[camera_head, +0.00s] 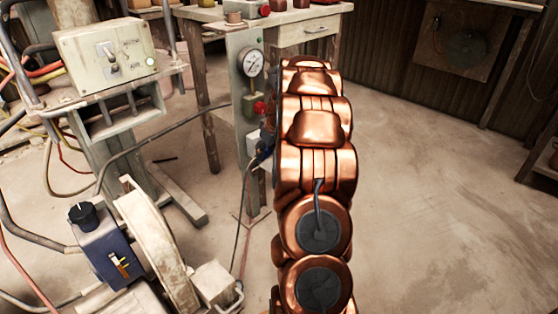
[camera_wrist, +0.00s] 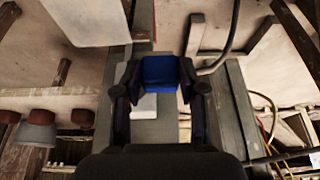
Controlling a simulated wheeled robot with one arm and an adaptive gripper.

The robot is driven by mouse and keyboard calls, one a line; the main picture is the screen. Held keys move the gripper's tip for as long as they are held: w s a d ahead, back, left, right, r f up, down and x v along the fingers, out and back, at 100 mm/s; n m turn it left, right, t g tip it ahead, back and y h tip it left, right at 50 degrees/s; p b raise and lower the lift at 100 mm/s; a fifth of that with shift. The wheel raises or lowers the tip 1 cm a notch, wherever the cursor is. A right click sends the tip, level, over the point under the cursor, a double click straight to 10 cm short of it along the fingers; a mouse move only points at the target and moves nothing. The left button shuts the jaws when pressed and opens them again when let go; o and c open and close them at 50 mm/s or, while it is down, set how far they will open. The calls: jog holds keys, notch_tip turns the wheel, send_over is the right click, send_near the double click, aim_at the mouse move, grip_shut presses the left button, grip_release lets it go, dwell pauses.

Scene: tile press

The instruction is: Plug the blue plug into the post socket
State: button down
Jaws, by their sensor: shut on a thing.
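The blue plug (camera_wrist: 160,74) sits between the two dark fingers of my gripper (camera_wrist: 160,90), which is shut on it. In the head view the plug (camera_head: 265,154) is a small blue patch beside the grey post (camera_head: 244,78), largely hidden by my copper arm. A dark cable hangs from near it to the floor. A white box (camera_head: 253,143) on the post, probably the socket, is close to the plug. I cannot tell whether plug and socket touch.
The post carries a round gauge (camera_head: 252,63) and a red knob (camera_head: 260,107) above the white box. A control box (camera_head: 106,52) on a stand is at left, with loose cables around it. A workbench (camera_head: 262,20) stands behind. The floor at right is clear.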

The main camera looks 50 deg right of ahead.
jog(key=s+d+f, duration=0.2)
jog(key=d, duration=0.2)
jog(key=shift+w+d+p, duration=0.1)
jog(key=shift+w+p, duration=0.45)
jog(key=shift+w, duration=2.1)
jog(key=shift+w+p, duration=0.5)
jog(key=shift+p, duration=0.1)
jog(key=shift+s, duration=0.4)
dwell(2.0)
jog(key=shift+w+p, duration=0.4)
dwell(0.5)
jog(key=c, duration=0.6)
grip_release()
jog(key=shift+r, duration=0.15)
